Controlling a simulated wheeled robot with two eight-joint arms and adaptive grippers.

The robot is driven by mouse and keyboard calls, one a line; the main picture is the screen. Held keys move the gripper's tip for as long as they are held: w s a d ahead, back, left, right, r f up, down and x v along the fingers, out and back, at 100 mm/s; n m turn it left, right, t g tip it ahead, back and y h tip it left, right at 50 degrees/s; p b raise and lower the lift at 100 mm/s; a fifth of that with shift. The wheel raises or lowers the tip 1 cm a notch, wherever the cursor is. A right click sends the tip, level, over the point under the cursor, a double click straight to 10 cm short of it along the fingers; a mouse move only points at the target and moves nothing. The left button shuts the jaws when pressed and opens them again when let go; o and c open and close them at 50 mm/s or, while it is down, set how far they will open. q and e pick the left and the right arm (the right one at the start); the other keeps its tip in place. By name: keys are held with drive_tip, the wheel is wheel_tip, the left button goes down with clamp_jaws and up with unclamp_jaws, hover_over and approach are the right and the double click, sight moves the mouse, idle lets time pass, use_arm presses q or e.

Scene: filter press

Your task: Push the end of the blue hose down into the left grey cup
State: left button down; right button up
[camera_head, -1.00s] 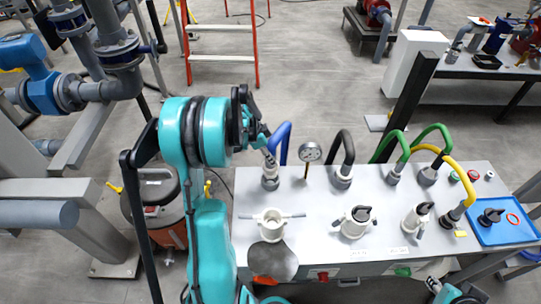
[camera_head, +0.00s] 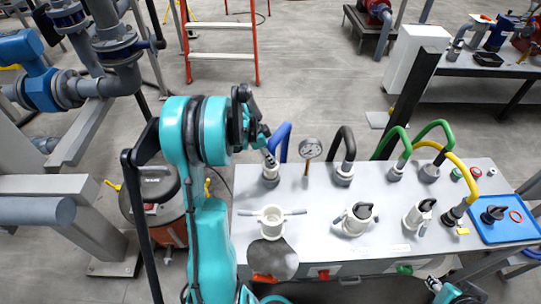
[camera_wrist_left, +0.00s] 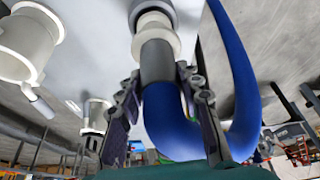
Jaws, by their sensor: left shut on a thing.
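The blue hose (camera_head: 284,135) arches up at the back left of the grey bench top. My left gripper (camera_head: 266,142) is shut on the hose near its end, above the left grey cup (camera_head: 270,180). In the left wrist view the fingers (camera_wrist_left: 160,100) lie on either side of the hose (camera_wrist_left: 170,125) where blue meets the grey end piece (camera_wrist_left: 158,62). The end piece runs into a pale collar (camera_wrist_left: 160,36) at the cup, lined up with it. How deep it sits is hidden.
A pressure gauge (camera_head: 310,149) stands just right of the blue hose. Black (camera_head: 347,145), green (camera_head: 398,145) and yellow (camera_head: 455,165) hoses follow to the right. A white valve pot (camera_head: 270,220) and a round grey plate (camera_head: 272,259) are in front. A blue tray (camera_head: 505,232) is at the right.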

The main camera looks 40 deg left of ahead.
use_arm(q)
drive_tip(key=shift+f+b, duration=1.6)
drive_tip(key=shift+f, duration=0.45)
drive_tip(key=c, duration=1)
unclamp_jaws()
drive_tip(key=shift+o, duration=0.2)
drive_tip(key=shift+r, duration=0.1)
drive_tip(key=v, duration=1.2)
drive_tip(key=s+d+r+n+y, duration=0.1)
drive_tip(key=d+r+n, duration=0.1)
drive_tip(key=d, duration=0.5)
drive_tip(key=s+d+r+n+y, duration=0.1)
drive_tip(key=s+d+r, duration=0.1)
drive_tip(key=d, duration=0.6)
drive_tip(key=s+d+n+t, duration=0.3)
drive_tip(key=s+d, duration=0.5)
drive_tip(key=d, duration=0.4)
drive_tip(key=shift+s+d+f+n+t+y, duration=0.3)
drive_tip(key=shift+f+n+y, duration=0.15)
drive_tip(key=shift+n, duration=0.45)
